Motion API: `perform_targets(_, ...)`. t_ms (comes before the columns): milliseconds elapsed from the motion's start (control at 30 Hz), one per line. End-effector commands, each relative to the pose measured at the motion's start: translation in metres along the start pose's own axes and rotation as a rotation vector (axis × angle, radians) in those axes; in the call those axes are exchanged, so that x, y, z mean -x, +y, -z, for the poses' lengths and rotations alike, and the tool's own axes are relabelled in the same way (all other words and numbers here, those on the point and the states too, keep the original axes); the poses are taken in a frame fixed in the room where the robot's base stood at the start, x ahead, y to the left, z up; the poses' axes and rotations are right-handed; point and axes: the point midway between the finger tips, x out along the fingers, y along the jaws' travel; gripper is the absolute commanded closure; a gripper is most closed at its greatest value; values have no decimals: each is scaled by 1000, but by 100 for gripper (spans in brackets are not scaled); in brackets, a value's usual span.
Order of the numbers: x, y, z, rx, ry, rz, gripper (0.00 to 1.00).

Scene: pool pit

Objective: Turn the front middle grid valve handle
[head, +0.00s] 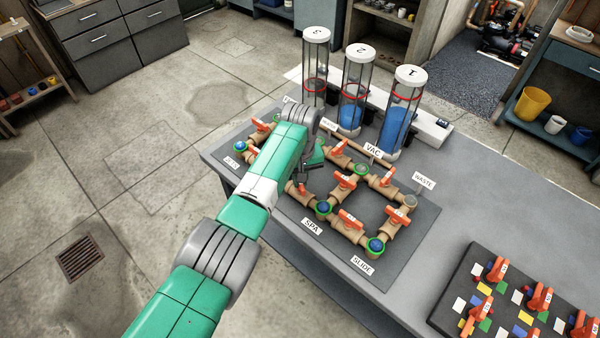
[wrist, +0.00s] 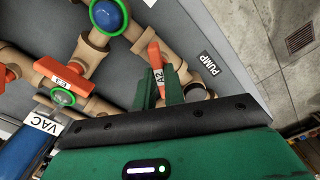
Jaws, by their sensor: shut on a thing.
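The valve grid (head: 334,228) is a set of tan pipes with orange handles on a dark panel on the table. My gripper (wrist: 168,93) reaches down over its left part and is shut on the orange handle tagged A2 (wrist: 154,56), near the PUMP label (wrist: 208,63). Part of that handle is hidden by the fingers. Near-side orange handles (head: 350,218) stand between the SPA label (head: 312,227) and SLIDE label (head: 362,265). I cannot tell whether A2 is the front middle handle.
Three clear tubes (head: 398,112) with white caps stand along the back of the grid. A board (head: 463,290) with coloured squares and several orange handles lies at the right of the table. Another orange handle (wrist: 60,75) is left of my fingers. Bare tabletop (head: 475,225) lies between grid and board.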

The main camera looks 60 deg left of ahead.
Motion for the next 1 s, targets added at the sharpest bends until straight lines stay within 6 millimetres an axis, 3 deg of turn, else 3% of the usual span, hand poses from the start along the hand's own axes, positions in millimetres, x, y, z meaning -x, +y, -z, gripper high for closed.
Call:
perform_targets(600, 1, 0, 0, -579, 0, -1, 100)
perform_targets(1000, 1, 0, 0, -873, 0, 0, 100)
